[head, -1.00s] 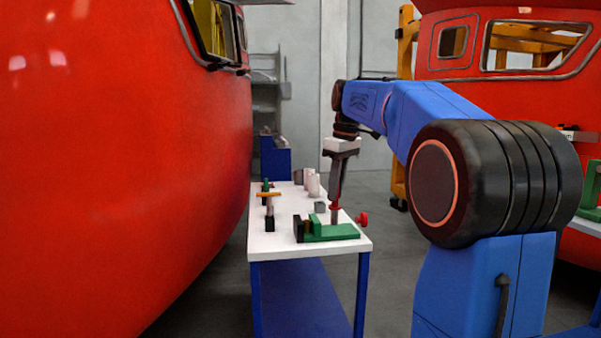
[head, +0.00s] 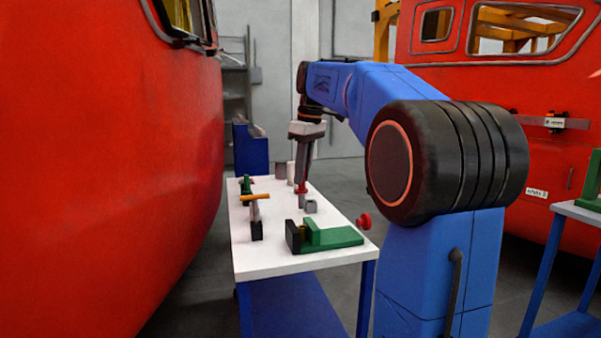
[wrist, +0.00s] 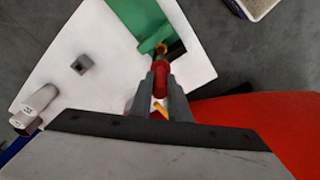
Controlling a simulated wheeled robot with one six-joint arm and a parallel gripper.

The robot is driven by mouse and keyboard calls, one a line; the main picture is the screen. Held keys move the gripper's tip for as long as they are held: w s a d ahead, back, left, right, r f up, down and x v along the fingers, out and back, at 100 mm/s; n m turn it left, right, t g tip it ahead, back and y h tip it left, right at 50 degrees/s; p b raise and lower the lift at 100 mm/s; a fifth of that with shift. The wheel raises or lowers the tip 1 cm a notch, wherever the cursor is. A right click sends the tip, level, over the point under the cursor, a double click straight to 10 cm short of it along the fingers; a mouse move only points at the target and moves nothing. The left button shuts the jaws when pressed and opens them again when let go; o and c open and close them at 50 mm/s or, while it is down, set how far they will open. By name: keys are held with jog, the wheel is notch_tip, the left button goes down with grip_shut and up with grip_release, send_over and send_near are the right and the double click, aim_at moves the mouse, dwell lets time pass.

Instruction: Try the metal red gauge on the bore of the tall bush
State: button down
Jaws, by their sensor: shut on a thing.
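My gripper (head: 301,186) is shut on the red gauge (wrist: 161,72), which points down over the table. In the head view the gauge's metal lower end (head: 301,201) shows beside a small grey block (head: 311,206); I cannot tell whether it touches anything. Pale and grey bushes (head: 281,170) stand behind it, partly hidden by my gripper. Which of them is the tall bush is unclear, and no bore shows in the head view. In the wrist view a pale upright part (wrist: 38,99), perhaps a bush, stands at the table's left edge.
The green fixture (head: 333,237) with a black end lies at the white table's (head: 270,263) near end. A red knob (head: 363,221) is at the right edge. A red train nose (head: 110,150) closely borders the left.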

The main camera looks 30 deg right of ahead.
aim_at(303, 190)
jog(key=shift+f, duration=2.75)
jog(key=shift+s+f, duration=0.1)
jog(key=shift+f, duration=0.3)
dwell(0.4)
jog(key=shift+r, duration=3)
